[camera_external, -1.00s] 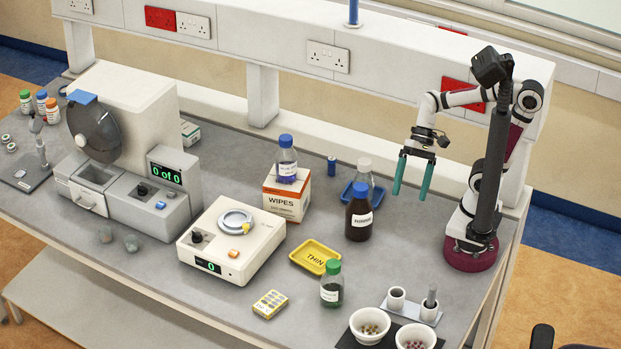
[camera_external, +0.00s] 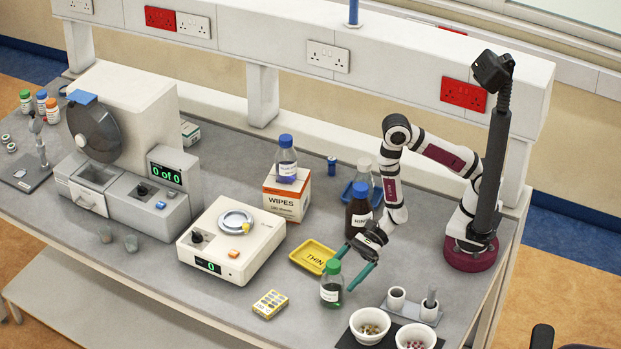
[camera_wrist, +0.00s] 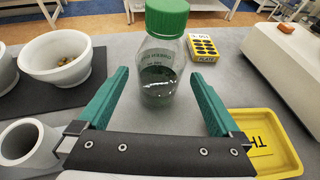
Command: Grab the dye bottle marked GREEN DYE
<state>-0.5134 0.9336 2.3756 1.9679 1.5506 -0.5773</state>
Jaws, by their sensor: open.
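The green dye bottle (camera_external: 331,284) is a clear bottle with a green cap, a white label and dark green liquid. It stands upright on the bench near the front. In the wrist view the bottle (camera_wrist: 158,60) stands just beyond the fingertips, roughly centred between them; its print there is too small to read surely. My gripper (camera_external: 356,267) is open, low over the bench, with its teal fingers pointing at the bottle. In the wrist view my gripper (camera_wrist: 162,88) shows both fingers spread and nothing held.
A yellow tray marked THIN (camera_external: 314,256) lies close left of the bottle. A brown bottle (camera_external: 358,213) stands behind. White bowls (camera_external: 370,325) and a small cup (camera_wrist: 30,142) are on the other side. A yellow blister pack (camera_wrist: 207,46) lies beyond the bottle.

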